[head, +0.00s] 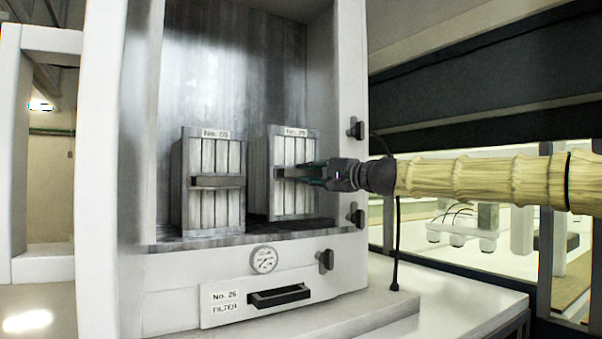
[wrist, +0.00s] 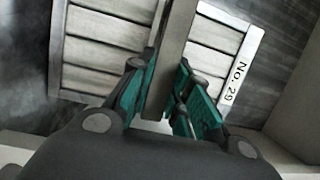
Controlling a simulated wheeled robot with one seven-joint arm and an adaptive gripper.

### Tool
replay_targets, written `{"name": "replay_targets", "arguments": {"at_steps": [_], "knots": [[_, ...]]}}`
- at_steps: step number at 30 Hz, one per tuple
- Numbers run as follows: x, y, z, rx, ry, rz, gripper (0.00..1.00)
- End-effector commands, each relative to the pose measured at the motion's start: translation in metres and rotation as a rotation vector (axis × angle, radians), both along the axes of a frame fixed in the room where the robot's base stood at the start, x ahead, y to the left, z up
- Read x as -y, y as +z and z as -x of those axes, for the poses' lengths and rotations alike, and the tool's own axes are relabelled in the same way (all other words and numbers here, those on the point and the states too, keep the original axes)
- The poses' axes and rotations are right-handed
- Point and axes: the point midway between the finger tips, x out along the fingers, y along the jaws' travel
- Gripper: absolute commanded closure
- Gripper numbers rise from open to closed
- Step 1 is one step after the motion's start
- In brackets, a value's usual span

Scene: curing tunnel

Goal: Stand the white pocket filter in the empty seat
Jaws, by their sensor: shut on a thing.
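A white pocket filter (head: 296,190) with vertical pleats, a dark crossbar and a label reading about "No. 29" is in the right half of the open housing. My gripper (head: 307,173) reaches in from the right and is shut on its crossbar. In the wrist view the green finger pads of my gripper (wrist: 168,75) close on both sides of the bar, with the filter's pleats (wrist: 105,55) behind. The filter looks upright, low over the housing floor; I cannot tell whether it touches. A similar filter (head: 215,208) stands to its left. No seat outline is clear.
The housing's right post (head: 350,90) stands close beside my gripper, with black latches (head: 356,130) on it. Below the opening are a gauge (head: 264,260) and a panel (head: 222,318) with a black handle, labelled about "No. 26 FILTER". The space above the filters is free.

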Motion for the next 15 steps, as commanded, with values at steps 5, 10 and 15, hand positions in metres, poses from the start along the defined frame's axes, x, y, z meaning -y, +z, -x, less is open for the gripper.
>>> {"name": "replay_targets", "arguments": {"at_steps": [5,10,15], "knots": [[-0.017,-0.008,-0.009,-0.005,0.001,0.01,1.0],[-0.024,-0.013,-0.013,-0.008,0.002,0.014,1.0],[-0.017,-0.01,-0.01,-0.005,0.0,0.01,0.58]]}}
